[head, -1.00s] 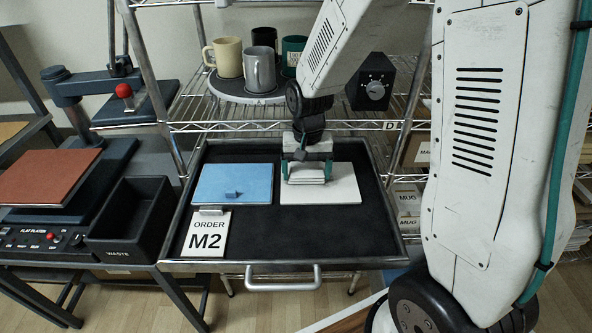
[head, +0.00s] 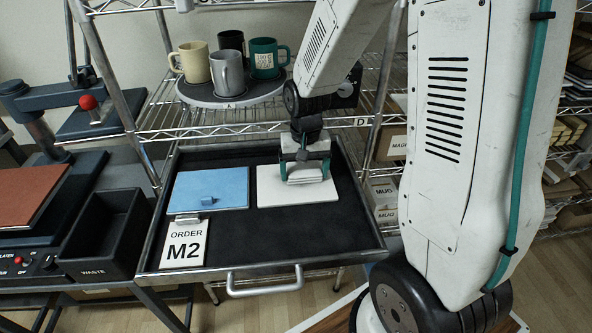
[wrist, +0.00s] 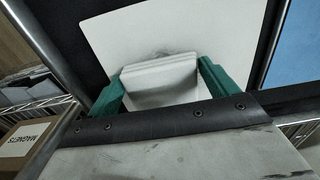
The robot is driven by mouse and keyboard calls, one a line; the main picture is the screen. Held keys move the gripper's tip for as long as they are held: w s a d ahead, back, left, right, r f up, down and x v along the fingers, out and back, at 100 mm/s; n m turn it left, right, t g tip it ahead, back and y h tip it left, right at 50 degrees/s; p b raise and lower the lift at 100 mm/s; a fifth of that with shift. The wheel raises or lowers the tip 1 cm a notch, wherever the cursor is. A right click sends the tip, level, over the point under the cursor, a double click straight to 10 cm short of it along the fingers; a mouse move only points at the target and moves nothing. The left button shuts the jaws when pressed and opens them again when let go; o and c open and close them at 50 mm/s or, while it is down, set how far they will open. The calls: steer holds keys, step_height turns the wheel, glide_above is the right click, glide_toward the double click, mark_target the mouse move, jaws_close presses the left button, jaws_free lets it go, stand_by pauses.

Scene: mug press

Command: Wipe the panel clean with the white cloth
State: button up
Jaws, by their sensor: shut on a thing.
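The white panel (head: 283,197) lies flat on the dark tray, to the right of a blue panel. In the wrist view the white panel (wrist: 125,35) shows a faint grey smudge (wrist: 160,54) just beyond the cloth. My gripper (head: 306,170) is over the right part of the white panel and is shut on the folded white cloth (head: 306,176). In the wrist view the cloth (wrist: 160,72) sits between the green fingers, low over the panel. I cannot tell whether it touches the panel. The panel under the cloth is hidden.
The dark tray (head: 290,238) has a raised metal rim and front handle (head: 264,283). The blue panel (head: 207,187) and an order card reading M2 (head: 184,245) lie on its left. A waste bin (head: 105,235) stands left. Several mugs stand on a round stand (head: 232,102) behind.

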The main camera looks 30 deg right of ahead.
mark_target(316, 171)
steer(key=shift+s+d, duration=0.35)
steer(key=shift+d, duration=0.4)
steer(key=shift+s+d, duration=0.35)
steer(key=shift+d, duration=0.4)
steer(key=shift+a, duration=0.1)
steer(key=shift+w+a+r, duration=0.1)
steer(key=shift+w+a, duration=0.15)
steer(key=shift+a, duration=0.35)
steer(key=shift+w+a, duration=0.3)
steer(key=shift+a, duration=0.25)
steer(key=shift+w+a+r, duration=0.1)
steer(key=shift+w+a, duration=0.15)
steer(key=shift+a, duration=0.35)
steer(key=shift+w+a+f, duration=0.1)
steer(key=shift+w+a, duration=0.35)
steer(key=shift+a, duration=0.7)
steer(key=shift+w+a+f, duration=0.1)
steer(key=shift+w+a, duration=0.35)
steer(key=shift+a, duration=0.7)
steer(key=shift+w+a+f, duration=0.1)
steer(key=shift+w+a, duration=0.35)
steer(key=shift+a, duration=0.7)
steer(key=shift+w+r, duration=0.1)
steer(key=shift+r, duration=2.9)
